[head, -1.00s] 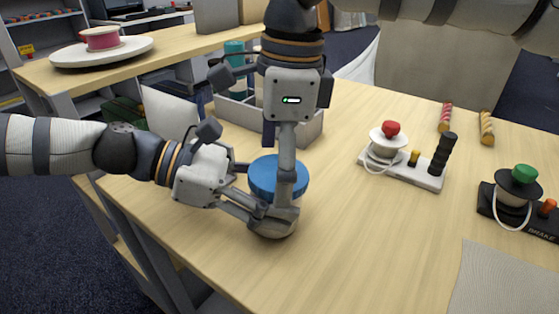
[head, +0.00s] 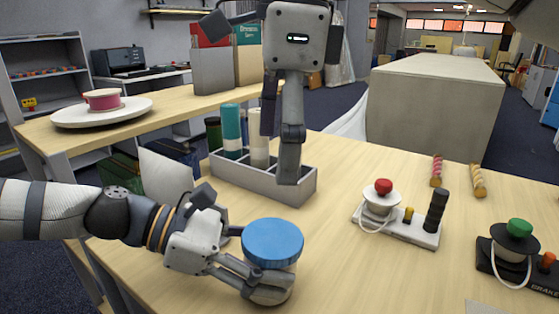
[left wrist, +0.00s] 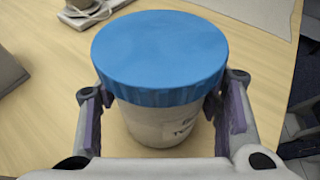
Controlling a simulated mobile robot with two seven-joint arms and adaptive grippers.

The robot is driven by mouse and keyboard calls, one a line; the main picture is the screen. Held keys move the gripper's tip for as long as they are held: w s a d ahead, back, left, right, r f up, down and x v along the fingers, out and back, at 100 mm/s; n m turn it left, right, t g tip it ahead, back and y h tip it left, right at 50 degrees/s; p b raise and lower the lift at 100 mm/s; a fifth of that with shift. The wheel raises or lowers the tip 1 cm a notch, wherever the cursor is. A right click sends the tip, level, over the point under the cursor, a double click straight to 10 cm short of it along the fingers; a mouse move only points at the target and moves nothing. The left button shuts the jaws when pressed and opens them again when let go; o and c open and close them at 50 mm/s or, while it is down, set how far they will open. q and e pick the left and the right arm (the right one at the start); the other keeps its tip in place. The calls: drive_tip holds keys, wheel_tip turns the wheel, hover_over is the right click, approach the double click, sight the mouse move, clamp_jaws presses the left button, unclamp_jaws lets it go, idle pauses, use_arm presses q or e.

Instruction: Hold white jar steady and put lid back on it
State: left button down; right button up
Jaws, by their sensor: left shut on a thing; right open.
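The white jar (head: 270,287) stands upright on the table. The blue lid (head: 272,241) sits on top of it and looks level. In the left wrist view the lid (left wrist: 160,50) covers the mouth of the jar (left wrist: 165,127), and part of a label shows below it. My left gripper (head: 262,280) is shut around the jar body below the lid, with one finger on each side. My right gripper (head: 287,165) is open and empty, above and behind the jar, apart from the lid. The far side of the jar is hidden.
A grey divided bin (head: 295,188) with rolls stands behind the jar. A white-based device (head: 400,225) and a black-based device (head: 515,260) stand at the right. Two striped rolls (head: 437,170) (head: 478,180) lie farther back. The table between jar and devices is clear.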

use_arm(q)
drive_tip(key=shift+c, duration=2.2)
unclamp_jaws()
drive_tip(key=v, duration=0.7)
drive_tip(key=shift+a+r, duration=0.1)
drive_tip(key=shift+a, duration=0.15)
